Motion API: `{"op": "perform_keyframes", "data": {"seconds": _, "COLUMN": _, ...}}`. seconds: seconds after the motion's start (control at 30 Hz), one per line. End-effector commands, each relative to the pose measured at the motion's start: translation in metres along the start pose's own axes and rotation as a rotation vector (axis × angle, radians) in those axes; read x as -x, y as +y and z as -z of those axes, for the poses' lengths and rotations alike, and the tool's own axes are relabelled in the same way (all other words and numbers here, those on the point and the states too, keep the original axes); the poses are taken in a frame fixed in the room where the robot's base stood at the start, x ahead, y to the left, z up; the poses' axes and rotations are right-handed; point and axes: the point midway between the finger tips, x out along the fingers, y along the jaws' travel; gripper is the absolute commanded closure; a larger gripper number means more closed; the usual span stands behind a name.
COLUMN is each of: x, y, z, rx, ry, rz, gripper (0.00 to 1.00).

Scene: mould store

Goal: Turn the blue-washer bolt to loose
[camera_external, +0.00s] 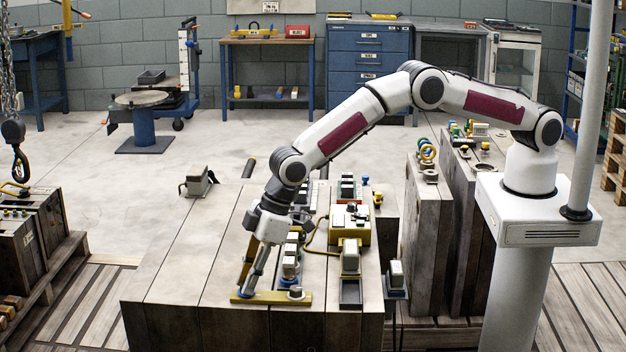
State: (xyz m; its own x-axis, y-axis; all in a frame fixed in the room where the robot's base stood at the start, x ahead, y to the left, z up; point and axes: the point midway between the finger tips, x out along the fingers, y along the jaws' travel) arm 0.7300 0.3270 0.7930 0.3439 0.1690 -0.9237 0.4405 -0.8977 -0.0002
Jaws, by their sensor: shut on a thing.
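A yellow bar (270,298) lies flat near the front edge of the big wooden-topped block. A bolt (296,293) stands at the bar's right end, with what looks like a bluish washer under it. My gripper (246,290) reaches down to the bar's left end, its fingers tilted. It is shut on what seems to be a bolt there. The fingers hide that bolt, so its head and washer colour cannot be made out.
A yellow box (349,226) with a cable and several small switch-like units stand right of my gripper. A grey clamp-like block (199,181) sits at the back left. The block's left top is clear.

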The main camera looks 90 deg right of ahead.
Motion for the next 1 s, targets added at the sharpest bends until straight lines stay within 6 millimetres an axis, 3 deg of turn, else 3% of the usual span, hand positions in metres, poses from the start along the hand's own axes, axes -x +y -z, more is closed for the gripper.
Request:
{"op": "perform_keyframes", "data": {"seconds": 0.53, "x": -0.0009, "y": 0.0015, "z": -0.0003, "rx": 0.238, "ry": -0.001, "rz": 0.099, "gripper": 1.0}}
{"op": "perform_keyframes", "data": {"seconds": 1.0, "x": -0.0009, "y": 0.002, "z": -0.0005, "rx": 0.316, "ry": -0.002, "rz": 0.131, "gripper": 1.0}}
